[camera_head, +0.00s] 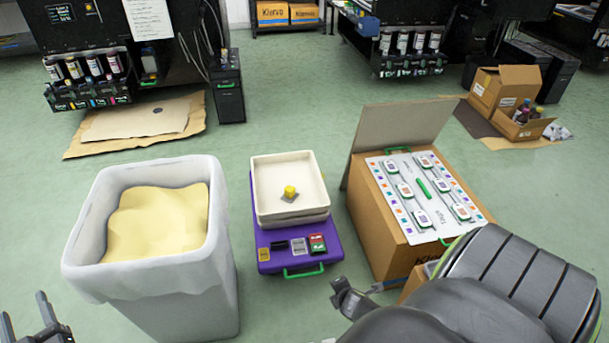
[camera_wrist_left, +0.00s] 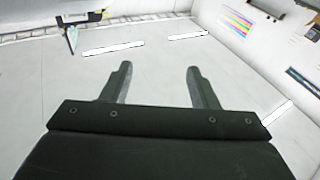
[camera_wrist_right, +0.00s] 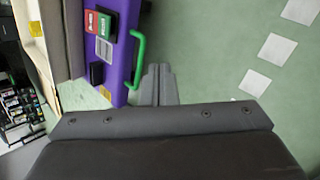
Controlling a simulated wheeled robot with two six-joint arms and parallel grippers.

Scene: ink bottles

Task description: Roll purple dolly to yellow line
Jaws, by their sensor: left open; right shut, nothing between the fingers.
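The purple dolly (camera_head: 330,252) stands on the green floor at the centre of the head view, with stacked cream trays (camera_head: 322,178) on it. A green handle (camera_head: 303,273) is on its near side; the handle also shows in the right wrist view (camera_wrist_right: 138,60). My right gripper (camera_head: 340,287) is near the dolly's near right corner. In the right wrist view its fingers (camera_wrist_right: 158,70) are shut and empty, close beside the handle; I cannot tell whether they touch. My left gripper (camera_head: 28,318) is open at the lower left; its wrist view (camera_wrist_left: 160,68) faces the ceiling. I see no yellow line.
A grey bin (camera_head: 200,270) stands left of the dolly. A cardboard box (camera_head: 375,215) with a label sheet (camera_head: 430,190) on top stands to its right. Printers line the back. White squares (camera_wrist_right: 276,50) lie on the floor in the right wrist view. Floor behind the dolly is clear.

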